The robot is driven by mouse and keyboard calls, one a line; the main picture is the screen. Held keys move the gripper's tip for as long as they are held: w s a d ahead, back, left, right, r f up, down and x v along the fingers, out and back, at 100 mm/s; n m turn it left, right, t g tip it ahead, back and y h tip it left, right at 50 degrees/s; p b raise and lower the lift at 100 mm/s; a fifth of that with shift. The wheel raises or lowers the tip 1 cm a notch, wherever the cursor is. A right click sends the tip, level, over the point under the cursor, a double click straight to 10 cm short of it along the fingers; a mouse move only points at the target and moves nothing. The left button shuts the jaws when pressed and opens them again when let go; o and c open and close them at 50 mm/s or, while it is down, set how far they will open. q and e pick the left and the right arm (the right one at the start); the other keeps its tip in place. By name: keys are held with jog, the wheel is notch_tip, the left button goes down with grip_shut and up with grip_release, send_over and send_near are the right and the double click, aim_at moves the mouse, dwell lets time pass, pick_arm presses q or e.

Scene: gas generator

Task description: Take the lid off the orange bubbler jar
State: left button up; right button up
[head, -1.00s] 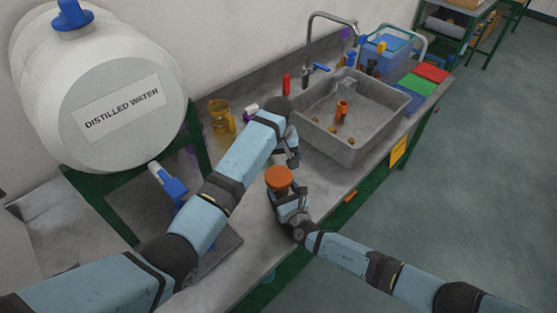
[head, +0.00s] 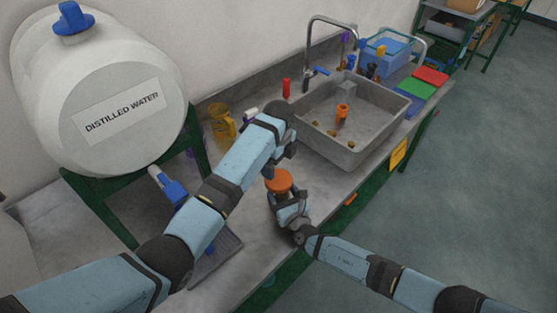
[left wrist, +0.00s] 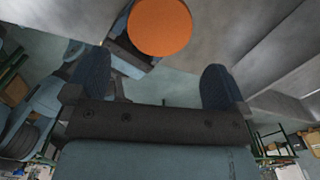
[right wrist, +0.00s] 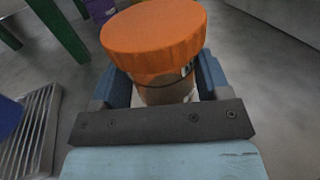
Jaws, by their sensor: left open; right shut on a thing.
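The orange bubbler jar's round orange lid (head: 279,180) shows in the head view at the front of the bench, left of the sink. In the right wrist view the lid (right wrist: 153,38) sits on the jar body (right wrist: 165,88). My right gripper (right wrist: 158,92) is shut around the jar body below the lid; it also shows in the head view (head: 285,203). In the left wrist view the orange lid (left wrist: 160,26) lies beyond my left gripper (left wrist: 160,90), whose fingers are spread and empty. In the head view my left gripper (head: 274,160) is just above and behind the lid, apart from it.
A grey sink (head: 352,120) with small orange parts stands to the right. A yellow-orange beaker (head: 222,124) stands at the wall behind my left arm. The distilled water tank (head: 98,100) fills the left. A ribbed drain tray (head: 215,255) lies on the bench (head: 245,265).

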aim_at(279, 179)
pick_arm(q)
jog(key=m, duration=0.6)
jog(key=shift+m, duration=0.3)
jog(key=shift+f, duration=4.05)
jog(key=shift+c, duration=0.5)
jog(key=c, duration=0.7)
jog(key=n, duration=0.6)
jog(key=shift+c, duration=0.2)
jog(key=n, duration=0.7)
jog(key=shift+n, duration=0.3)
